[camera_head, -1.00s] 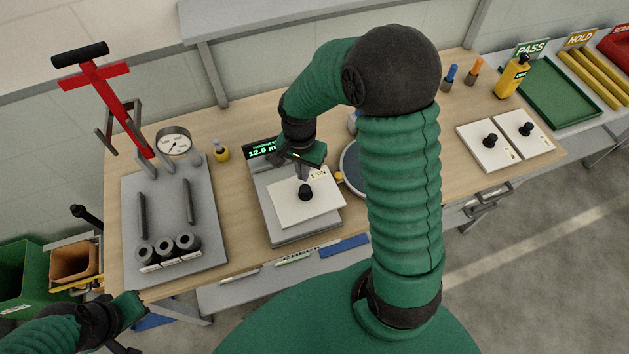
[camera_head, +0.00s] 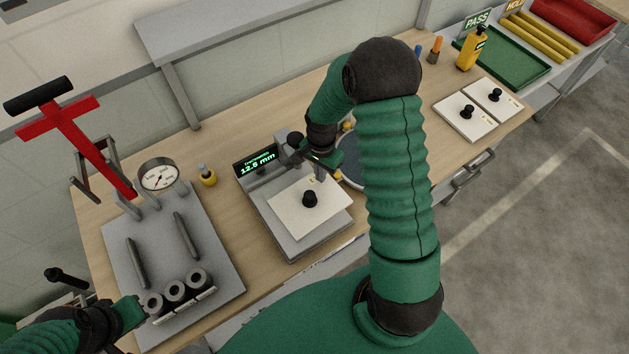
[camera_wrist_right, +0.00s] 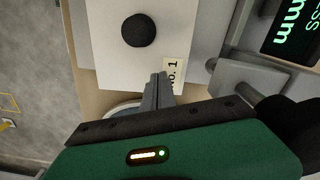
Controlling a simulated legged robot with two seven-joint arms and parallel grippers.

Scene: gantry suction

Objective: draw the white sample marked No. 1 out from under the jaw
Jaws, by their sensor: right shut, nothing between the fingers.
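The white sample (camera_head: 292,214) with a black knob (camera_head: 310,199) lies on the grey thickness gauge, whose display (camera_head: 258,161) reads 12.5 mm. In the right wrist view the sample (camera_wrist_right: 105,60) shows its "No. 1" label (camera_wrist_right: 173,72), partly hidden by my fingers. A grey jaw block (camera_wrist_right: 245,78) is beside the label end; I cannot tell whether it touches the sample. My right gripper (camera_wrist_right: 159,82) is shut and empty, its tips at the label edge. It also shows in the head view (camera_head: 320,175). My left gripper (camera_head: 138,310) is near black cylinders; its fingers are unclear.
A grey press plate (camera_head: 165,245) with a red lever (camera_head: 75,135) and a dial gauge (camera_head: 159,176) stands at left. Two more white samples (camera_head: 466,113) lie at right, before a green PASS tray (camera_head: 505,58).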

